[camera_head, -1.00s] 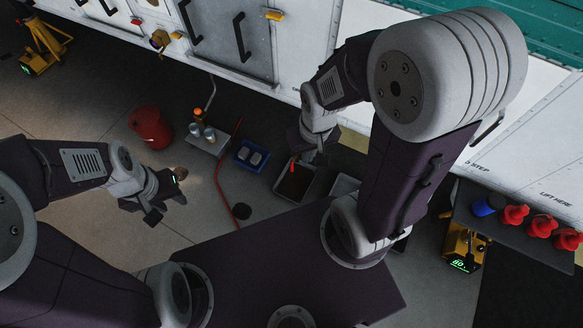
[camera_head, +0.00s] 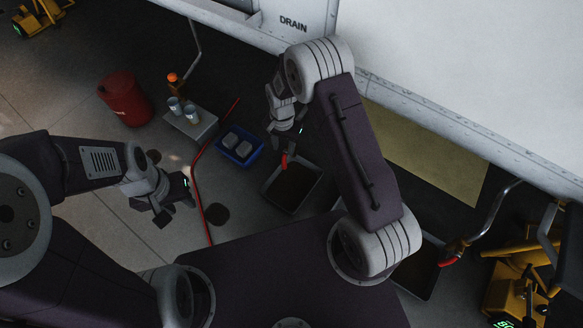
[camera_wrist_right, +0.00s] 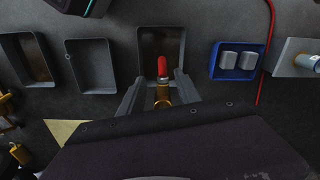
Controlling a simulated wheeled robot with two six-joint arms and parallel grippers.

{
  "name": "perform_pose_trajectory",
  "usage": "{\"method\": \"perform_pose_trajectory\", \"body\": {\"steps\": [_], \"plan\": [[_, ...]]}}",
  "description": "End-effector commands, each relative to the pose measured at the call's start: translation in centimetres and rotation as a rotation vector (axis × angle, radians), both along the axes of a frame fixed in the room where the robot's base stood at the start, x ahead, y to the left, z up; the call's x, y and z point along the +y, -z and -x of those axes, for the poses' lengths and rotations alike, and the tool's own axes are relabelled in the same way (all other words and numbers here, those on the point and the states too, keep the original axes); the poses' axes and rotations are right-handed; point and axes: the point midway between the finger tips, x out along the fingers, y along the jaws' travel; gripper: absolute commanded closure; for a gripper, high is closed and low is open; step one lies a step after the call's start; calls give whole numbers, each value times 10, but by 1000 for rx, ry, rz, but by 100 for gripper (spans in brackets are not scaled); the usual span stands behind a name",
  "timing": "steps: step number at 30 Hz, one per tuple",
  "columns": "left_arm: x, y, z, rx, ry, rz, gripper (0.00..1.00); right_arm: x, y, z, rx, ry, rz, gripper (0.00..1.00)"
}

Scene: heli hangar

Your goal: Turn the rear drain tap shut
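A drain tap with a red handle (camera_head: 285,160) hangs over a dark tray (camera_head: 267,189) in the head view. My right gripper (camera_head: 288,140) is right above it and partly covers it. In the right wrist view the red handle (camera_wrist_right: 162,67) points up from a brass body (camera_wrist_right: 162,93). The open fingers of my right gripper (camera_wrist_right: 157,93) stand on either side of the brass part; contact cannot be told. A second tap with a red handle (camera_head: 447,262) is at the right on a bent pipe (camera_head: 492,215). My left gripper (camera_head: 172,210) is open and empty, above the floor.
A red drum (camera_head: 125,98), a grey stand (camera_head: 192,124) with cups and a blue tray (camera_head: 240,160) stand left of the tap. A red hose (camera_head: 198,185) runs along the floor. Yellow equipment (camera_head: 520,285) is at the lower right. The white hull wall (camera_head: 450,95) borders the back.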

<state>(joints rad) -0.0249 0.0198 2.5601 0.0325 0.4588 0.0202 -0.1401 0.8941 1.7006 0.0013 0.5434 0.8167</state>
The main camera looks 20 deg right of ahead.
Motion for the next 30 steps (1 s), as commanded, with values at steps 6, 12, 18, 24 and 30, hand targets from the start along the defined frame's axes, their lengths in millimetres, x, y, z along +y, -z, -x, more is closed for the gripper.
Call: {"method": "perform_pose_trajectory", "body": {"steps": [6,12,18,24,30], "plan": [[0,16,0,-1,0,0,64,3,27,-5,4,36,1,60],[0,21,0,-1,0,0,64,3,35,-5,5,36,1,60],[0,45,0,-1,0,0,64,3,71,-4,5,35,1,60],[0,71,0,-1,0,0,64,3,112,-5,4,35,1,60],[0,72,0,-1,0,0,64,4,117,-5,4,34,1,60]]}}
